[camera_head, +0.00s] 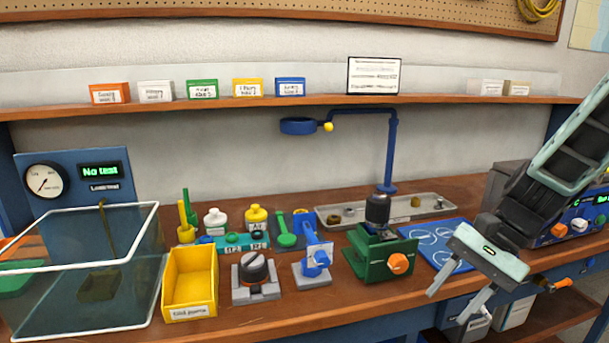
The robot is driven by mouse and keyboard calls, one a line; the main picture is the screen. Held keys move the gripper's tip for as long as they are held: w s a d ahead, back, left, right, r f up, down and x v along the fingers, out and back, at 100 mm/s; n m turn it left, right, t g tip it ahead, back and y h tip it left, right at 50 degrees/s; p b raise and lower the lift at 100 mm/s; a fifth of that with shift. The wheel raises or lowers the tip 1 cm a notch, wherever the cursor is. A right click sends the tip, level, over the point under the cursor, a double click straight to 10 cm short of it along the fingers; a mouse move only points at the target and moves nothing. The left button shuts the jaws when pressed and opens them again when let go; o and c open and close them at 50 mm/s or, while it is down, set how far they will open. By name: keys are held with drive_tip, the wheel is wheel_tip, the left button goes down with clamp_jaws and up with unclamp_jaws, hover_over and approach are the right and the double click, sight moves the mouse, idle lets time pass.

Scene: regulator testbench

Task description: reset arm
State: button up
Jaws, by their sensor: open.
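My gripper (452,307) is at the right, in front of the bench's front edge, pointing down. Its two pale fingers are spread apart, with nothing seen between them. My arm (568,155) reaches in from the upper right and covers part of the bench's right side. The wooden bench (352,297) lies behind the gripper. The gripper's body overlaps the blue mat (432,236) with white circles in the picture; I cannot tell the gap between them.
On the bench stand a clear tank (75,300), a yellow bin (189,285), a black-topped regulator (255,270), a blue fixture (312,262) and a green fixture (372,262). A grey tray (340,208) and blue lamp stand (391,150) are behind. A control box (572,222) is at right.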

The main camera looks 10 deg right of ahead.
drive_tip(key=s+a+r+n+h+p, duration=0.2)
drive_tip(key=s+a+n+h, duration=0.4)
drive_tip(key=s+a+n, duration=0.7)
drive_tip(key=a+r+n, duration=0.1)
drive_tip(key=a+n, duration=0.2)
drive_tip(key=n, duration=0.3)
drive_tip(key=shift+r+t+h, duration=0.3)
drive_tip(key=shift+r+t, duration=0.05)
drive_tip(key=shift+t, duration=0.05)
